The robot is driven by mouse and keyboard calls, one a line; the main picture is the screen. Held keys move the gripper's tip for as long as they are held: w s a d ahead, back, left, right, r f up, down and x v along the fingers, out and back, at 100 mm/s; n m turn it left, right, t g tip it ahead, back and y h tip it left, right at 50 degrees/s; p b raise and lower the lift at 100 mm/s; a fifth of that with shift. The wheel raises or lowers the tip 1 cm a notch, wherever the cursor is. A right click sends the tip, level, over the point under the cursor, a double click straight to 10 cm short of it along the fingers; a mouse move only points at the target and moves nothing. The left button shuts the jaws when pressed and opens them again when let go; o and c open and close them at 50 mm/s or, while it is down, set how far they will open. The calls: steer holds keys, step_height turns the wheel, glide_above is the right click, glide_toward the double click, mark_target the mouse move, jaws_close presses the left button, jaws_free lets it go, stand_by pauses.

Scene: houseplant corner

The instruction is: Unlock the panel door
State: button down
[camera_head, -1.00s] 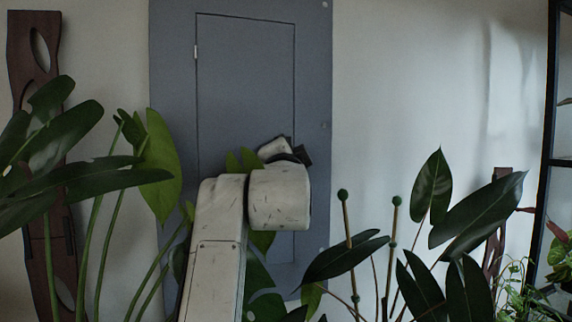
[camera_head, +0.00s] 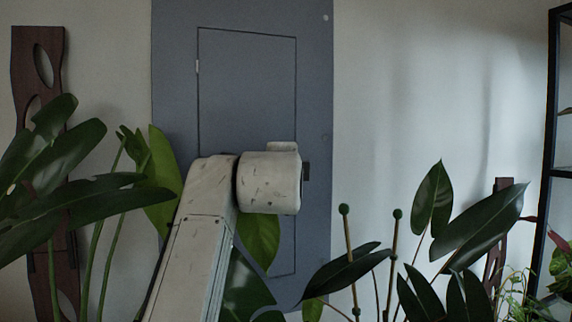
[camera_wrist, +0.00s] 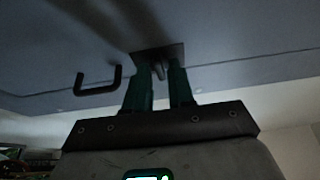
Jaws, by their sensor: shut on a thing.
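The grey panel door (camera_head: 248,90) is set in a grey wall panel and looks shut in its frame. In the wrist view the panel's grey surface (camera_wrist: 245,40) fills the upper part. A small dark latch knob (camera_wrist: 158,70) stands on a dark square plate there. My gripper (camera_wrist: 156,78) has its two dark green fingers on either side of the knob and is shut on it. A black U-shaped handle (camera_wrist: 98,88) is left of the fingers, apart from them.
Large leaves (camera_head: 70,180) stand at the left, in front of a dark wood carving (camera_head: 40,70). More leaves (camera_head: 480,220) and two thin stakes (camera_head: 393,250) stand at the lower right. A black shelf frame (camera_head: 560,100) is at the right edge.

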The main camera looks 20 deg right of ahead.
steer(key=shift+d, duration=0.1)
steer(key=c, duration=1.2)
jaws_free()
steer(key=b+v, duration=0.1)
steer(key=v, duration=0.9)
steer(key=shift+s+b, duration=0.35)
steer(key=shift+b, duration=0.05)
steer(key=shift+f, duration=0.1)
